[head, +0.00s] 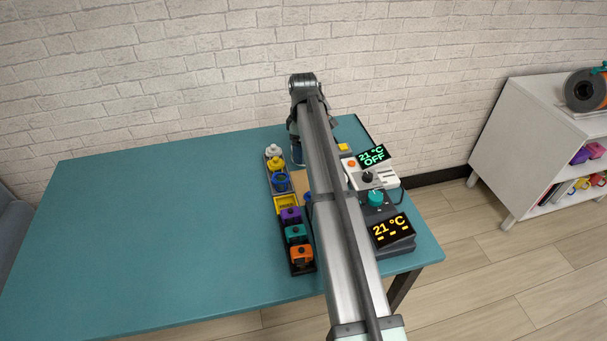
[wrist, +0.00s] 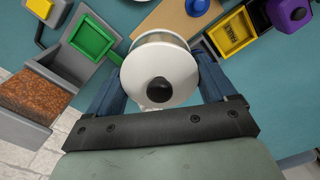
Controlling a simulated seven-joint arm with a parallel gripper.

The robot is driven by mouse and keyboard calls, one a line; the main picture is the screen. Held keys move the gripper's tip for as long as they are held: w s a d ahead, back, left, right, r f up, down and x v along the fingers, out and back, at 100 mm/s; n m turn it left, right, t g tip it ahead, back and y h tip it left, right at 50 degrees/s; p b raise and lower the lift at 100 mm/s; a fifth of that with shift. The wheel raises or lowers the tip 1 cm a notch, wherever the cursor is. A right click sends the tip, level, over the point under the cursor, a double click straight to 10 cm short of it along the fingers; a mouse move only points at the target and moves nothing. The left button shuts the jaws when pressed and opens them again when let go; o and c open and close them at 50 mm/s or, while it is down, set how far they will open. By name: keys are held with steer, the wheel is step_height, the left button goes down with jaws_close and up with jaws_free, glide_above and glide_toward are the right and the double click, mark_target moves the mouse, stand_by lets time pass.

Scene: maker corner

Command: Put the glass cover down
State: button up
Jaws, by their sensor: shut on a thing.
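The glass cover (wrist: 152,58) shows in the wrist view as a round, pale piece with a black knob on top. My gripper (wrist: 163,72) is shut on it, with one dark blue finger on each side. What lies right under the cover is hidden by it, so I cannot tell whether it touches anything. In the head view my arm hides most of that area, and only a small part of my gripper (head: 297,152) shows below the arm's end, near the back of the table.
A wooden board (wrist: 172,22) with a blue-knobbed piece lies just beyond the cover. A green tray (wrist: 92,40) and a brown-filled grey box (wrist: 38,98) are at left; a yellow bin (wrist: 231,34) is at right. The teal table's (head: 140,220) left side is clear.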

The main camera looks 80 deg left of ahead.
step_height(320, 180, down, 9)
steer(key=shift+f, duration=0.1)
stand_by(0.4)
steer(key=shift+f, duration=0.15)
steer(key=o, duration=0.9)
steer(key=shift+c, duration=0.2)
step_height(320, 180, up, 12)
steer(key=shift+r, duration=0.15)
stand_by(0.3)
